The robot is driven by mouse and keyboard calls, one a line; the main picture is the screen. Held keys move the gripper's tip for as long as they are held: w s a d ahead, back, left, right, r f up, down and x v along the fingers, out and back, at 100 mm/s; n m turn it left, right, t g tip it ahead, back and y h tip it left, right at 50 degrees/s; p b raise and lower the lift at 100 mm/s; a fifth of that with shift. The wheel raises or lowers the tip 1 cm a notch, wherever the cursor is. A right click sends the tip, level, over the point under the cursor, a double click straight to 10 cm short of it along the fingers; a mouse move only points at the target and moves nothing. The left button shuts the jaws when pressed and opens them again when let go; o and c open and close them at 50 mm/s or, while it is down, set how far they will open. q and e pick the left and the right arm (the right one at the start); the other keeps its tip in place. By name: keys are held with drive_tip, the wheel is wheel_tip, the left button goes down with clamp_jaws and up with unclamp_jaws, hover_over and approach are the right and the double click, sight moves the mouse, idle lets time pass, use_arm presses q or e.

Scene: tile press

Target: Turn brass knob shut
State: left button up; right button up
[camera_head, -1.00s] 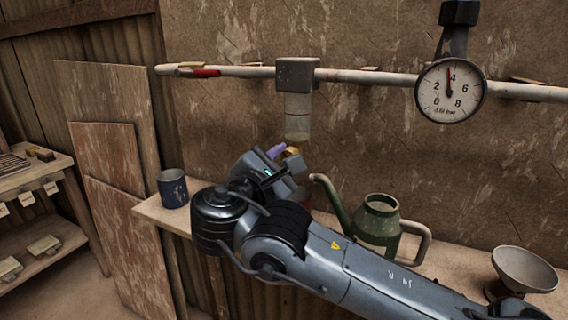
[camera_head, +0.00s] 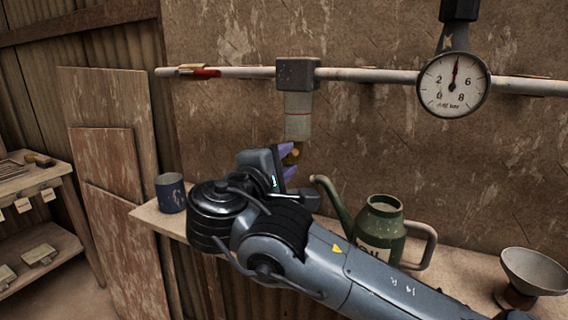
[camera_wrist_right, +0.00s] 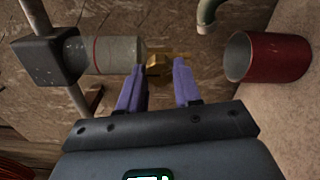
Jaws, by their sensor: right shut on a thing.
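The brass knob (camera_head: 292,154) sits under the grey cup-shaped bowl (camera_head: 298,116) with a red line, which hangs from a dark block on the wall pipe. My right gripper (camera_head: 288,160) has its purple fingers on either side of the knob and is shut on it. In the right wrist view the knob (camera_wrist_right: 158,66) shows between the fingertips of the right gripper (camera_wrist_right: 158,82), at the end of the bowl (camera_wrist_right: 115,55). The fingers partly hide the knob in the head view. My left gripper is not in view.
A gauge (camera_head: 454,84) hangs at the right, its needle near upright. On the shelf (camera_head: 150,215) stand a blue mug (camera_head: 171,192), a green watering can (camera_head: 377,232) and a pale funnel-like bowl (camera_head: 534,270). A red cup (camera_wrist_right: 268,57) is near the fingers in the wrist view.

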idle(0.4)
drive_tip(key=o, duration=1)
drive_tip(key=shift+o, duration=0.2)
drive_tip(key=shift+s, duration=0.1)
